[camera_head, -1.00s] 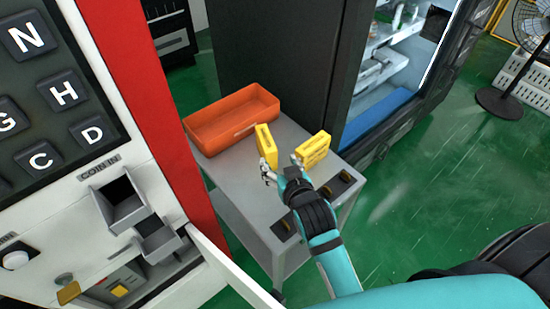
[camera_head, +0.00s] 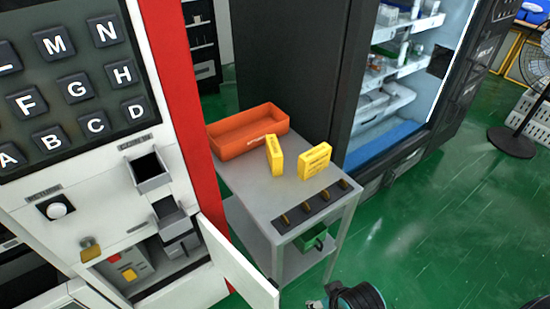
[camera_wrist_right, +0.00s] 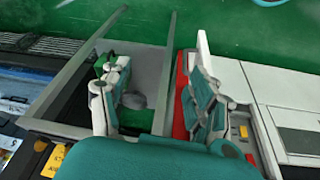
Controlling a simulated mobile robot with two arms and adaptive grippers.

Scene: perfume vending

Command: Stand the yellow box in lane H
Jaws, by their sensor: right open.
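Two yellow boxes stand on the grey cart's top in the head view: a narrow-looking one (camera_head: 274,156) near the orange tray and a wider-looking one (camera_head: 314,161) to its right. They are a little apart. My right gripper (camera_head: 322,300) is partly cut off at the bottom edge, in front of and below the cart top, away from both boxes. In the right wrist view its two fingers (camera_wrist_right: 163,98) are wide apart with nothing between them. A yellow box (camera_wrist_right: 54,161) shows at that view's lower left. My left gripper is out of view. Lane H cannot be made out; a key H (camera_head: 123,74) is on the keypad.
The orange tray (camera_head: 214,147) is at the cart's back left. A dark strip with several brownish pieces (camera_head: 318,207) lies along the cart's front. The red-and-white keypad machine has an open white flap (camera_head: 236,262). An open lit cabinet (camera_head: 392,104) stands behind.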

